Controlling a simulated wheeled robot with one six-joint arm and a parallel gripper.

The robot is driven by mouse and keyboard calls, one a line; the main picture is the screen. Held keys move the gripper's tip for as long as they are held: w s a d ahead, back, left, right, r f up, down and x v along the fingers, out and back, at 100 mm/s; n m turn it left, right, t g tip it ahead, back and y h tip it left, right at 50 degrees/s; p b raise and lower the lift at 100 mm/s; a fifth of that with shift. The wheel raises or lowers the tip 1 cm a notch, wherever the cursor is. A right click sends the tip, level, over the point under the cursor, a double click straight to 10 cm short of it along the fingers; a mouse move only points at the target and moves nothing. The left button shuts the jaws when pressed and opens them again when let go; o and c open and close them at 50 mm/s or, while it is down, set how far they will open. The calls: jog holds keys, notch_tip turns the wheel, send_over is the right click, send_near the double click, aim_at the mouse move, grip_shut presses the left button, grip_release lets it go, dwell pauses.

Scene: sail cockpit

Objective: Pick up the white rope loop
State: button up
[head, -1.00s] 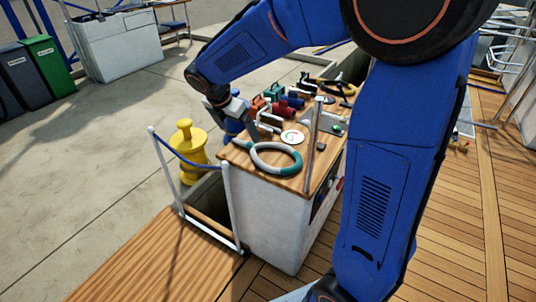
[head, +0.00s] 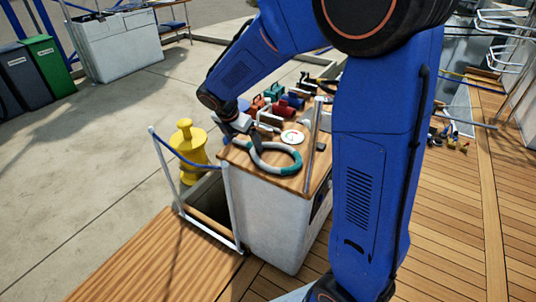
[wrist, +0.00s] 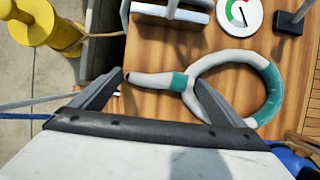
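The white rope loop (head: 275,158), a white ring with teal bands and a short tail, lies flat on the wooden top (head: 230,155) of a white cabinet. In the wrist view the loop (wrist: 273,82) lies at the right and its tail points left. My gripper (wrist: 159,80) is open, its two dark fingers spread on either side of the tail. Its right fingertip is by the teal band where the tail meets the ring. I cannot tell its height above the loop. In the head view my gripper (head: 252,140) is over the back left of the loop.
A round white gauge (head: 292,137) lies just behind the loop. Several red, green and blue items (head: 272,100) crowd the back of the top. A yellow bollard (head: 187,142) stands to the left. A metal post (head: 313,140) stands at the right.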

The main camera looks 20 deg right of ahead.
jog(key=c, duration=0.5)
